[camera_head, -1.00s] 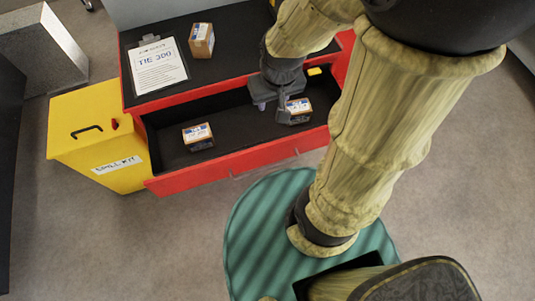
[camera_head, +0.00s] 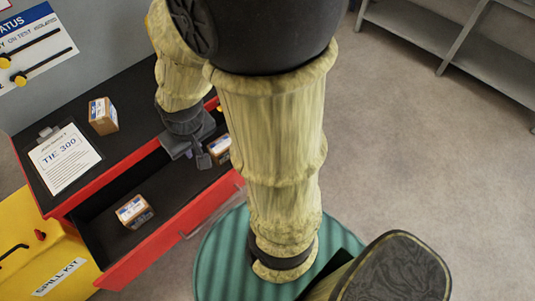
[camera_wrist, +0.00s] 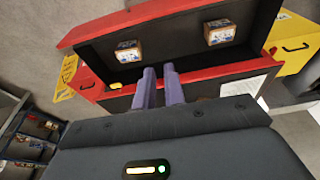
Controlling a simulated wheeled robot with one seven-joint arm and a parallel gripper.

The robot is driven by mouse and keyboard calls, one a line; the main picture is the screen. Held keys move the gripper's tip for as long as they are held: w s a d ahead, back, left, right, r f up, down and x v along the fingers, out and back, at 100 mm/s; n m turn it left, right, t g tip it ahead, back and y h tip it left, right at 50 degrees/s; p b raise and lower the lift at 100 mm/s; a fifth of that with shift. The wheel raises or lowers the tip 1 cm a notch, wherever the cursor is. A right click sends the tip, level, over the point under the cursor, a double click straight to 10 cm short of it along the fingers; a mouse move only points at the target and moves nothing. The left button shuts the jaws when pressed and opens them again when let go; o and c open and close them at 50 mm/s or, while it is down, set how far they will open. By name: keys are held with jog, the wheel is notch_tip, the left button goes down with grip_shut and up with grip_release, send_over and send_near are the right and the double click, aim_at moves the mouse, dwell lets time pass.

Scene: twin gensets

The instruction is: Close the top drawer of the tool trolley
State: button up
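The red tool trolley (camera_head: 95,188) has its top drawer (camera_head: 172,238) pulled open; the red drawer front also shows at the top of the wrist view (camera_wrist: 150,18). Inside the black drawer lie two small labelled cardboard boxes, one box at the left (camera_head: 134,211) and one box at the right (camera_head: 221,150), partly hidden by my arm. My gripper (camera_head: 203,160) is over the right part of the open drawer, near the right box. In the wrist view its two purple fingers (camera_wrist: 160,68) stand a narrow gap apart with nothing between them, overlapping the trolley's red edge.
On the trolley's black top are a clipboard (camera_head: 64,160) and another small box (camera_head: 103,116). A yellow spill kit bin (camera_head: 30,250) stands left of the trolley. Grey shelving (camera_head: 450,45) is at the upper right. The floor on the right is clear.

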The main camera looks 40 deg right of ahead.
jog(key=w+d+f+m+b, duration=0.1)
jog(key=d+f, duration=0.1)
jog(key=d, duration=0.2)
jog(key=w+d+f+m+t+h+b, duration=0.1)
jog(key=w+d+f+b, duration=0.1)
jog(key=d, duration=0.2)
jog(key=w+d+f+m+b, duration=0.1)
jog(key=w+d+f+m, duration=0.1)
jog(key=d, duration=0.2)
jog(key=shift+d+f+h, duration=0.15)
jog(key=shift+f+h, duration=0.15)
jog(key=shift+f, duration=0.05)
grip_shut()
jog(key=s+d+f+m+t+b, duration=0.25)
jog(key=d+f+m+b, duration=0.2)
jog(key=d+f, duration=0.5)
jog(key=s+d+f+m+t+b, duration=0.1)
jog(key=s+d+f+m+b, duration=0.45)
jog(key=d, duration=0.75)
jog(key=s+d+f+m+t+y+b, duration=0.1)
jog(key=s+d+f+m+t+b, duration=0.1)
jog(key=s+f, duration=0.5)
notch_tip(320, 180, down, 3)
jog(key=shift+s+d+r+m+y+b, duration=0.15)
jog(key=shift+s+m+y+b, duration=0.25)
jog(key=shift+m+b, duration=0.4)
jog(key=w+r+b+x, duration=0.2)
jog(key=b+x, duration=0.1)
jog(key=x, duration=1)
